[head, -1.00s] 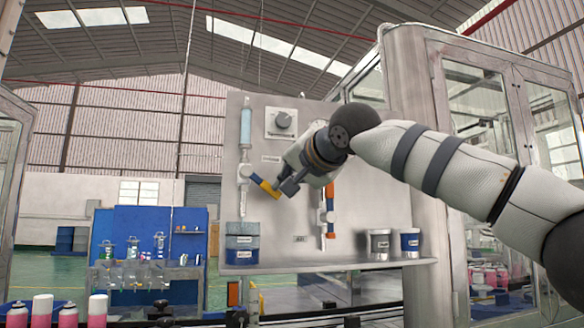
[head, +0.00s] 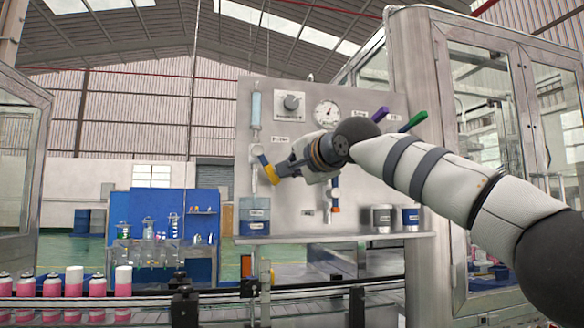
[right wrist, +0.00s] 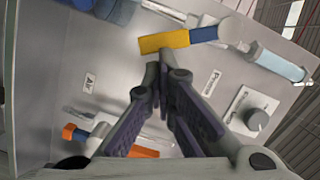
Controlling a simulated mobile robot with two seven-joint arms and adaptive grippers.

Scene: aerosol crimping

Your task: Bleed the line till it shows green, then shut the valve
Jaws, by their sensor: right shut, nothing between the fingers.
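A grey panel (head: 300,215) carries a pale blue sight tube (head: 256,108). Below the tube is a valve lever (head: 270,173), blue with a yellow end, slanting down to the right. In the right wrist view, the lever's yellow end (right wrist: 163,43) lies just beyond my fingertips, and the tube (right wrist: 280,65) looks pale blue. My right gripper (head: 279,172) is shut and empty, its tips close to the yellow end; contact is unclear. A second valve with an orange end (head: 336,209) is partly hidden behind my gripper; it also shows in the right wrist view (right wrist: 75,133). My left gripper is not in view.
A knob (head: 291,103), a round gauge (head: 327,112), a purple handle (head: 380,113) and a green handle (head: 413,121) are higher on the panel. Tins (head: 410,217) stand on its shelf (head: 330,238). Pink cans (head: 74,281) line the conveyor at left.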

